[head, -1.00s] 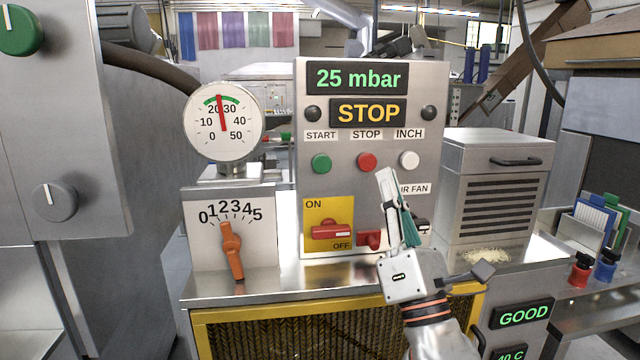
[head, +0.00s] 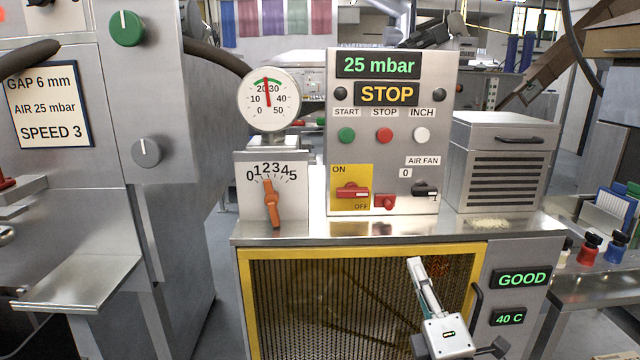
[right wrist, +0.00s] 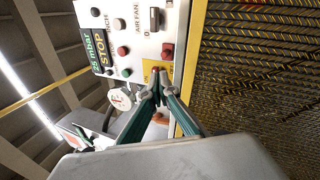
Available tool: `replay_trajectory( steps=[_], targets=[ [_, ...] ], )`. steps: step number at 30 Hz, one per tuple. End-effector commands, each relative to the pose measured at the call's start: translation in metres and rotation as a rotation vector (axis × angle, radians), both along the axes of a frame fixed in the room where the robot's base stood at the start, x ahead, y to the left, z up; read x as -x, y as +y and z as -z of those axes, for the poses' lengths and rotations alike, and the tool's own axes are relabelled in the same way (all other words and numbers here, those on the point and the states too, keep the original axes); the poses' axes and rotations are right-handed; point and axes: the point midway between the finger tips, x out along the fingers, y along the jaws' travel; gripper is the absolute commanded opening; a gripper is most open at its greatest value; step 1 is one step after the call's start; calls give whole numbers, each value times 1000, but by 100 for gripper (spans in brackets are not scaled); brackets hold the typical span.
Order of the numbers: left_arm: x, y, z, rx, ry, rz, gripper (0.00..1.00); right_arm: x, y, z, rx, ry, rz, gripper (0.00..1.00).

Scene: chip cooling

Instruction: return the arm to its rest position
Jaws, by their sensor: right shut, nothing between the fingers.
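My right gripper (head: 417,268) is in the lower right of the head view, in front of the yellow-framed mesh guard (head: 241,290) and below the control panel (head: 390,222). Its fingers point up and are shut with nothing between them. In the right wrist view the closed fingertips (right wrist: 157,76) meet in front of the panel, which appears turned on its side. My left gripper is not in view.
The steel worktop (head: 310,229) carries a gauge (head: 268,99) reading about 25, an orange-pointer dial (head: 271,205) and a vented box (head: 503,165). The panel reads 25 mbar and STOP. A grey machine (head: 170,230) stands at left. Bottles (head: 588,250) stand at right.

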Motion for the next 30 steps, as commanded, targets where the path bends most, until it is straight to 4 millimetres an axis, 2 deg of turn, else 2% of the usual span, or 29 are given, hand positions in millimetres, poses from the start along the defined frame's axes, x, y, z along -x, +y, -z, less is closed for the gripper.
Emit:
replay_trajectory(
  steps=[1, 5, 6, 8, 12, 15, 18, 21, 25, 30],
  targets=[
    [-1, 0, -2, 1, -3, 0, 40, 4, -2, 38, -87, 89, -30, 0],
    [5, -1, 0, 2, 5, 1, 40, 21, -6, 127, -348, 301, -89, 0],
    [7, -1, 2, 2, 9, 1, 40, 30, -7, 154, -431, 363, -99, 0],
    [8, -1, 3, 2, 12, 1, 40, 45, -9, 193, -558, 456, -105, 0],
    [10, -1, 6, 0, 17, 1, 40, 92, -13, 278, -863, 658, -86, 0],
    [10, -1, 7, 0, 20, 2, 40, 132, -16, 332, -1081, 782, -41, 0],
    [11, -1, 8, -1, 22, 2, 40, 171, -18, 374, -1275, 876, 15, 0],
    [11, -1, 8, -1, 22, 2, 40, 203, -20, 402, -1422, 937, 70, 0],
    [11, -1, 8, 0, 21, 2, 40, 227, -20, 421, -1531, 976, 116, 0],
    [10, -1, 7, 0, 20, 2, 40, 233, -21, 426, -1565, 985, 130, 0]
  ],
)
